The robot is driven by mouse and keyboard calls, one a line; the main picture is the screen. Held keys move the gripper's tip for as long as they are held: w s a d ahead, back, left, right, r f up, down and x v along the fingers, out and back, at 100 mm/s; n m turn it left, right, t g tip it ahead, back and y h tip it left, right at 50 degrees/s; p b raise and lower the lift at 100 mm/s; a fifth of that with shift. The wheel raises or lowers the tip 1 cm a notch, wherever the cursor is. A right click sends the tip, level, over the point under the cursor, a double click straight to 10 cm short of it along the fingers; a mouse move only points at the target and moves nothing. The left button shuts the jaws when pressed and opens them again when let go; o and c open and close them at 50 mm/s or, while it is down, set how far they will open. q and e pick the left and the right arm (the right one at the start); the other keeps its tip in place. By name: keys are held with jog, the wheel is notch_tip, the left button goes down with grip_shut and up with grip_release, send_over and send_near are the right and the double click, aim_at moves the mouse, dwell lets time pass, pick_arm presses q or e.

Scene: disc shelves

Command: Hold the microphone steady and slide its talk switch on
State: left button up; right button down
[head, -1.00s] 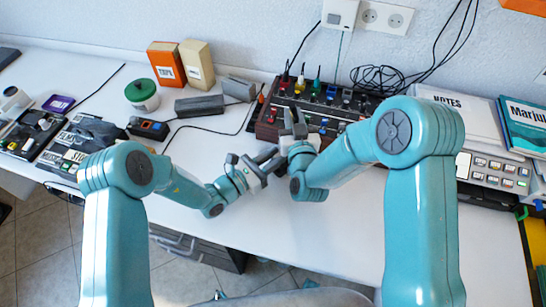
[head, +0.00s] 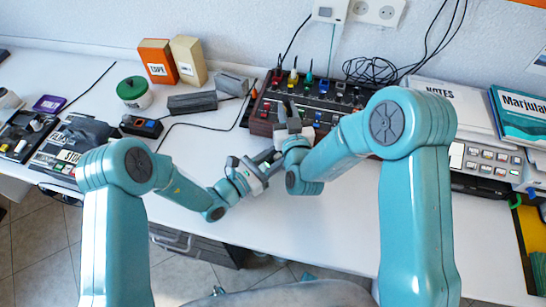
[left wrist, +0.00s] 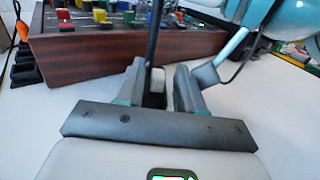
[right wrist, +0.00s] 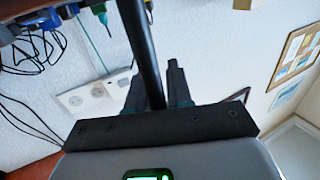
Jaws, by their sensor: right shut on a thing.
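The microphone is a thin dark rod (left wrist: 152,40) running up and down the left wrist view. It also crosses the right wrist view (right wrist: 138,45) from the top edge down to the jaws. My right gripper (head: 288,118) is shut on it; the right fingers (right wrist: 160,92) show beside the rod. My left gripper (head: 262,165) is just below and left of the right one. In the left wrist view its fingers (left wrist: 162,90) are apart, with the rod and a small pale block between or just beyond them. I cannot tell whether they touch. The talk switch is not clearly visible.
A wood-sided mixer (head: 262,127) with coloured knobs stands behind the grippers. A white button panel (head: 485,165) is at right. The front of the white table is clear.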

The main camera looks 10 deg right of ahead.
dwell(0.3)
pick_arm(q)
jog(key=shift+w+a, duration=0.15)
jog(key=shift+w, duration=0.2)
jog(key=shift+w+a, duration=0.3)
jog(key=shift+a, duration=0.25)
jog(key=shift+w+a, duration=0.25)
jog(key=shift+a, duration=0.3)
jog(key=v, duration=1.1)
jog(key=w+a+r, duration=0.1)
jog(key=w+a, duration=0.1)
jog(key=a, duration=0.1)
jog(key=w+a+m+t, duration=0.1)
jog(key=w+a, duration=0.1)
jog(key=a, duration=0.2)
jog(key=w+a+r+t+y, duration=0.1)
jog(key=w+a, duration=0.1)
jog(key=a, duration=0.1)
jog(key=shift+w+a+r+m, duration=0.25)
jog(key=shift+a+r+m, duration=0.05)
jog(key=shift+a, duration=0.1)
jog(key=w+a+r+m, duration=0.2)
jog(key=a+m, duration=0.1)
jog(key=a, duration=0.2)
jog(key=w+a+r+m, duration=0.2)
jog(key=a+m, duration=0.2)
jog(key=a, duration=0.1)
jog(key=shift+w+y, duration=0.35)
jog(key=shift+y, duration=0.05)
jog(key=shift+a, duration=0.1)
